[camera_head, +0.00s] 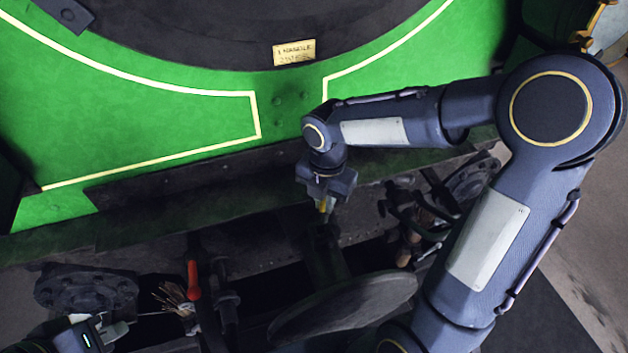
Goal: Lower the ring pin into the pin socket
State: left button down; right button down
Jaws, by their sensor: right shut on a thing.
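My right gripper (326,196) points down in the middle of the camera_head view, in front of the green panel. It is shut on a small yellowish piece, the ring pin (323,205), of which only a short part shows below the jaws. The ring of the pin is hidden by the gripper. Just below is a dark upright part (322,240), which seems to be the pin socket; its opening is too dark to make out, and I cannot tell whether the pin touches it. My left gripper (110,328) is at the lower left edge, away from the pin; its jaws are unclear.
A red-handled lever (193,280) stands left of the middle. A round dark buffer plate (345,305) lies below the socket. Hoses and fittings (410,235) hang to the right, close to my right arm. Dark flanges (85,290) sit at the left.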

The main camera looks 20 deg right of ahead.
jog(key=shift+r, duration=0.1)
jog(key=shift+n, duration=0.3)
jog(key=shift+w+f+b, duration=0.15)
jog(key=shift+f+b, duration=0.4)
jog(key=shift+w+f+b, duration=0.3)
jog(key=shift+f+b, duration=0.25)
jog(key=shift+f, duration=0.1)
jog(key=shift+w+f+b, duration=0.25)
jog(key=shift+f+b, duration=0.25)
jog(key=shift+f, duration=0.15)
jog(key=shift+w+f+b, duration=0.3)
jog(key=shift+f+b, duration=0.25)
jog(key=shift+f, duration=0.1)
jog(key=shift+f, duration=0.2)
jog(key=shift+f+b, duration=2.3)
jog(key=shift+f, duration=0.85)
jog(key=c, duration=1.4)
grip_release()
